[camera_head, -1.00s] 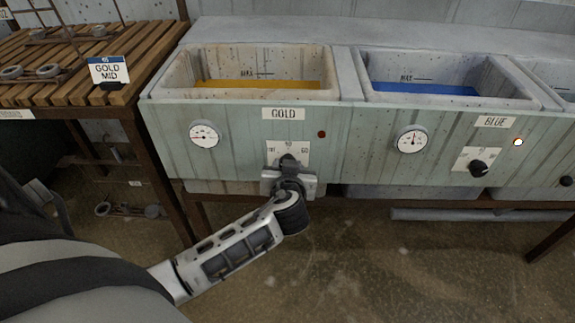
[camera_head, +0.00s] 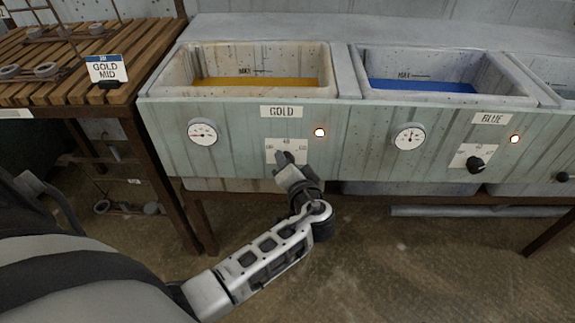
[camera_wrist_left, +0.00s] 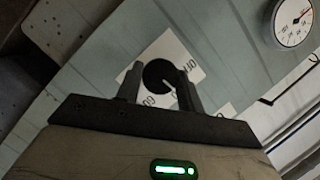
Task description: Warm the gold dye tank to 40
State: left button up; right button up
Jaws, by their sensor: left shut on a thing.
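The gold tank (camera_head: 185,85) holds yellow dye and sits behind a pale green panel with a GOLD label (camera_head: 284,111). Its lamp (camera_head: 320,132) glows. Its dial gauge (camera_head: 202,132) is left of the label, with the needle pointing left. Its control knob is hidden by my left gripper (camera_head: 283,158) in the head view; the white scale plate (camera_head: 271,146) shows around it. In the left wrist view the black round knob (camera_wrist_left: 156,74) sits between the fingers of my left gripper (camera_wrist_left: 158,80), which is shut on it and rolled to a tilt. My right gripper is not in view.
The blue tank (camera_head: 358,75) stands to the right with its own gauge (camera_head: 409,137), knob (camera_head: 474,164) and lit lamp (camera_head: 515,139). A slatted wooden rack (camera_head: 40,98) with a GOLD MID sign (camera_head: 106,69) stands at the left. The floor in front is open.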

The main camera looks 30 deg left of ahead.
pick_arm(q)
jog(key=shift+m, duration=0.3)
dwell(0.5)
